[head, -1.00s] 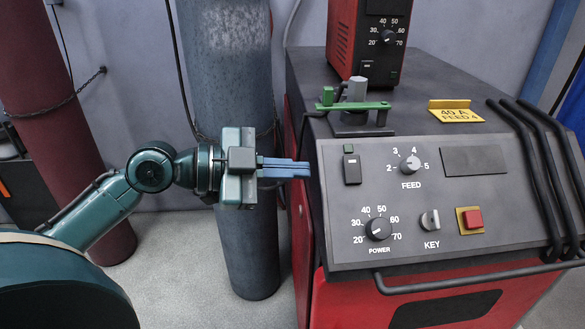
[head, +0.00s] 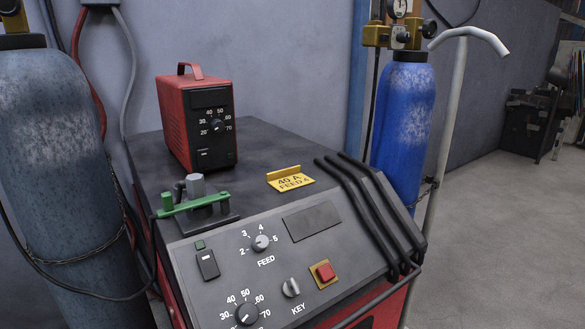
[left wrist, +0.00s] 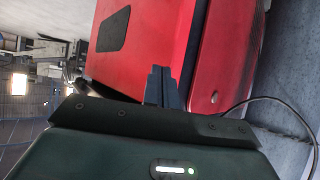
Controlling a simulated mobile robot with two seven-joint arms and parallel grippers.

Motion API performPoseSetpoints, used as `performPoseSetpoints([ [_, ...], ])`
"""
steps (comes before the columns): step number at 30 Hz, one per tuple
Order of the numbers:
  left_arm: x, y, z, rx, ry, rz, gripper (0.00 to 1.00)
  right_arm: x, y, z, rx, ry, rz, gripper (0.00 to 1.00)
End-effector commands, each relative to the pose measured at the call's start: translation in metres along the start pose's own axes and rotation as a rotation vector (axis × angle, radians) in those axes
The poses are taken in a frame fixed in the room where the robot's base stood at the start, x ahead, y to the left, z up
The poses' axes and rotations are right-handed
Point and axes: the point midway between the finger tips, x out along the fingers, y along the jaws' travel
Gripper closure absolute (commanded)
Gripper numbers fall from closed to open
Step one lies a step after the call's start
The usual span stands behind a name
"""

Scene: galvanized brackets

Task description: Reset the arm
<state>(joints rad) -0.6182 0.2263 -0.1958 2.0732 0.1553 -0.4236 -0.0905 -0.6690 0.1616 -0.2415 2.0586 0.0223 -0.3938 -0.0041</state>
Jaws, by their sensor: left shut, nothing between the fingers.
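My left gripper (left wrist: 160,70) shows in the left wrist view, with its blue-grey fingers together and nothing between them. The red body of the welding machine (left wrist: 160,35) lies beyond the fingertips in that view. I cannot tell how far the tips are from it. The head view shows neither of my arms. The machine's sloped control panel (head: 215,290) is there at the lower middle, with FEED and POWER knobs, a key switch and a red button.
A red box unit (head: 190,120), a green-handled clamp (head: 195,200) and a yellow sign (head: 290,179) stand on the machine. A grey cylinder (head: 50,180) is at left and a blue cylinder (head: 405,120) behind at right. Black bars (head: 370,210) edge the panel.

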Motion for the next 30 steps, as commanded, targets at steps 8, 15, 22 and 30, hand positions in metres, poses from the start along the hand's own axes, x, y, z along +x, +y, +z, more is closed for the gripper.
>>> performPoseSetpoints([
  [8, -0.006, 0.026, 0.017, -0.044, -0.029, -0.013, 1.00, 0.000, 0.003, 0.000, -0.003, -0.010, 0.009, 0.64],
  [15, -0.006, 0.026, 0.017, -0.044, -0.029, -0.013, 1.00, 0.000, 0.003, 0.000, -0.003, -0.010, 0.009, 0.64],
  [22, -0.006, 0.026, 0.017, -0.044, -0.029, -0.013, 1.00, 0.000, 0.003, 0.000, -0.003, -0.010, 0.009, 0.64],
  [30, -0.006, 0.026, 0.017, -0.044, -0.029, -0.013, 1.00, 0.000, 0.003, 0.000, -0.003, -0.010, 0.009, 0.64],
])
